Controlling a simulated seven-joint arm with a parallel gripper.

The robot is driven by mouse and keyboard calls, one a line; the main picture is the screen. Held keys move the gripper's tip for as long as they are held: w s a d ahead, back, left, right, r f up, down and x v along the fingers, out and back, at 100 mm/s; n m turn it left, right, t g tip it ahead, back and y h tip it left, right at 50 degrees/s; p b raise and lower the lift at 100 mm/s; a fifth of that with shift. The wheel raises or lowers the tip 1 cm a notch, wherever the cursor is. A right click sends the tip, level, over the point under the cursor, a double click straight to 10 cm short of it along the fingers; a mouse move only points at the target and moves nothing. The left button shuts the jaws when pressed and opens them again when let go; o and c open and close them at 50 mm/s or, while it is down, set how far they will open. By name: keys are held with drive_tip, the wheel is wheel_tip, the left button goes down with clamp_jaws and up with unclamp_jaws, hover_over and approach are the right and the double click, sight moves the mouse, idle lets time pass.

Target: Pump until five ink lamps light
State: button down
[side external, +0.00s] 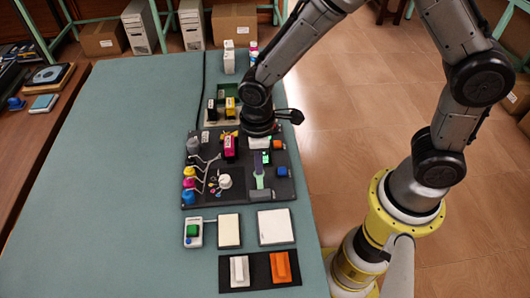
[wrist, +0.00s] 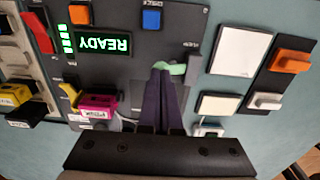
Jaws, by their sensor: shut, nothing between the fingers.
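My gripper (wrist: 163,70) is shut and empty, its two dark fingers together over the dark board (wrist: 205,20). The fingertips lie beside or over a pale green part (wrist: 177,68), which they partly cover; I cannot tell whether they touch it. A green strip (side external: 258,170) shows on the board in the side view, below my wrist. A screen (wrist: 103,43) shows READY in green, upside down in the wrist view. Several small green lamps (wrist: 66,40) are lit in a row beside it; their exact number is hard to read.
Orange (wrist: 80,14) and blue (wrist: 152,18) buttons sit on the board. A magenta cartridge (wrist: 98,105) stands near the fingers. White pads (side external: 275,226) and a black plate with white and orange blocks (side external: 260,285) lie nearer the table's front. The green table's left side (side external: 110,170) is clear.

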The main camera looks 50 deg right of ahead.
drive_tip(key=shift+f, duration=1.15)
drive_tip(key=shift+r, duration=1.75)
wheel_tip(320, 180, up, 7)
idle(0.4)
